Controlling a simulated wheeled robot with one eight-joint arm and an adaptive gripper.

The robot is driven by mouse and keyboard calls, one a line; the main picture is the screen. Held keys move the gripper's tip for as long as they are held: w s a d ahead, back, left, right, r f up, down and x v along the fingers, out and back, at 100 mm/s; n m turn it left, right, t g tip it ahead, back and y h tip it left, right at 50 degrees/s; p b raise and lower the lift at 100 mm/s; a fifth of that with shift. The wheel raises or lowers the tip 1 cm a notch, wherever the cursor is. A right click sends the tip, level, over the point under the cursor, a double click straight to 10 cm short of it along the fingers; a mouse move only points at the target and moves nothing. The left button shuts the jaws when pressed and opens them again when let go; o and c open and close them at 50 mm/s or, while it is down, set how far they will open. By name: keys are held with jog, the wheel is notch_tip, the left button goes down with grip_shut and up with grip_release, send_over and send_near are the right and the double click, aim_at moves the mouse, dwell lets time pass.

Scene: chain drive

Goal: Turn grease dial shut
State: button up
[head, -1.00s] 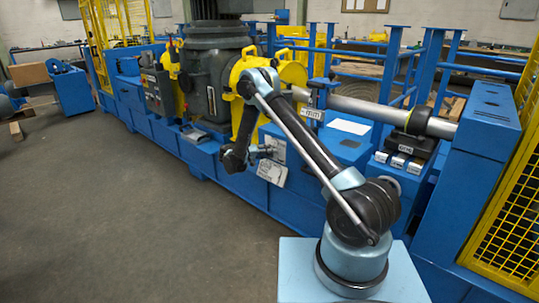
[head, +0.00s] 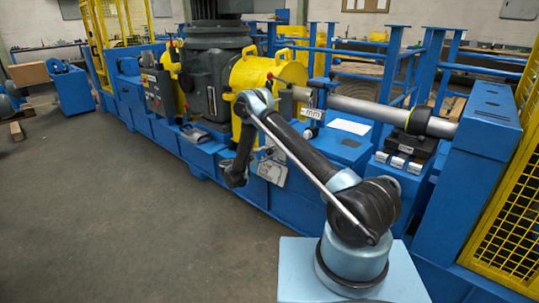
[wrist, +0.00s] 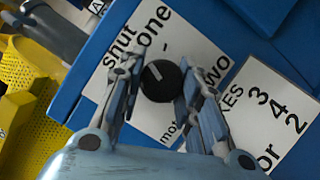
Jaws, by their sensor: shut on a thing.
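The grease dial (wrist: 160,82) is a round black knob with a pale pointer mark, set on a white plate (wrist: 192,45) on a blue face. The plate reads "shut", "one" and "two", with a partly covered word below. The pointer slants up and left, toward the "shut" side; exact alignment is hard to tell. My gripper (wrist: 161,76) has a finger on each side of the dial and is shut on it. In the head view my gripper (head: 268,151) is small at the blue machine base; the dial cannot be made out there.
A second white plate (wrist: 272,115) with numbers 3, 4 and 2 lies right of the dial. Yellow mesh (wrist: 28,75) is at the left. In the head view a long grey shaft (head: 365,108) runs above the blue base, and open floor (head: 120,220) lies left.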

jog(key=shift+f+n+t, duration=0.1)
jog(key=shift+n+t, duration=0.45)
jog(key=shift+n, duration=0.7)
jog(key=shift+f+n+t, duration=0.1)
jog(key=shift+n+t, duration=0.45)
jog(key=shift+n, duration=0.7)
jog(key=shift+s, duration=0.1)
jog(key=o, duration=1)
jog(key=shift+o, duration=0.2)
jog(key=v, duration=1.2)
jog(key=shift+f, duration=0.1)
